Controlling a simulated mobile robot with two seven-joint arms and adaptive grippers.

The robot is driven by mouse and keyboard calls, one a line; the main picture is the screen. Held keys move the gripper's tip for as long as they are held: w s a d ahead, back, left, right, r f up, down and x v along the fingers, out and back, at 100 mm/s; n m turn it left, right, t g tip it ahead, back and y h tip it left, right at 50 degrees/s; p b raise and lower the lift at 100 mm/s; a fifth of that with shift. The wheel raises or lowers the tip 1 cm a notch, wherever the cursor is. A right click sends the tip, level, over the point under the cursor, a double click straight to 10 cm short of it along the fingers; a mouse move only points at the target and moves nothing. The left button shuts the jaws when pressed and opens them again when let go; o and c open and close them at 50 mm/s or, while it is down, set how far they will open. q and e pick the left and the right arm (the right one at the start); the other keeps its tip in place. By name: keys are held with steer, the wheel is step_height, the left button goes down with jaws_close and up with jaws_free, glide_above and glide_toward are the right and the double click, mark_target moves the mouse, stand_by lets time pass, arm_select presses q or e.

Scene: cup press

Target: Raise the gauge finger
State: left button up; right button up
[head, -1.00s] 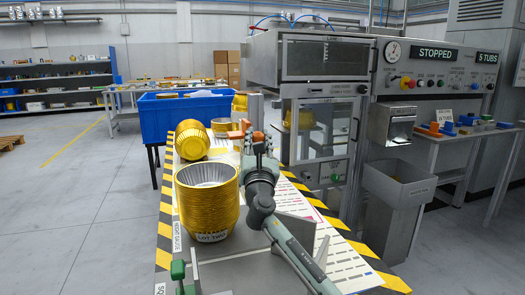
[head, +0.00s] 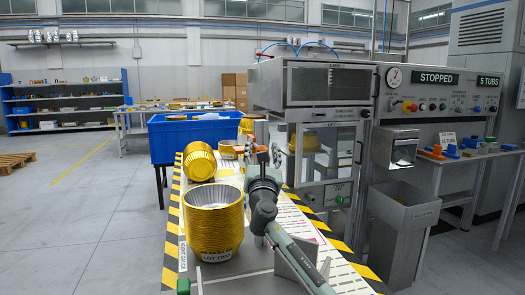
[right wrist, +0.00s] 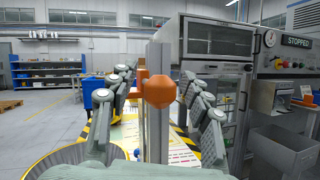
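The gauge finger is an orange piece with a rounded knob (right wrist: 160,91) on an upright metal post (right wrist: 155,135), in the middle of the right wrist view. In the head view a bit of orange (head: 250,149) shows by the fingertips, mostly hidden. My right gripper (head: 264,154) is beside the gauge above the bench. In the right wrist view its two fingers (right wrist: 160,108) stand wide apart, one on each side of the knob and post, with gaps. It is open and holds nothing. My left gripper is out of view.
A stack of gold foil tubs (head: 213,228) stands left of my right arm, with a tipped gold stack (head: 200,163) behind. A blue crate (head: 185,138) is farther back. The press (head: 325,140) stands right of the bench and its panel reads STOPPED. A grey bin (head: 403,212) is at right.

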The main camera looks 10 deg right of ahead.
steer(key=shift+f, duration=0.1)
steer(key=v, duration=1.2)
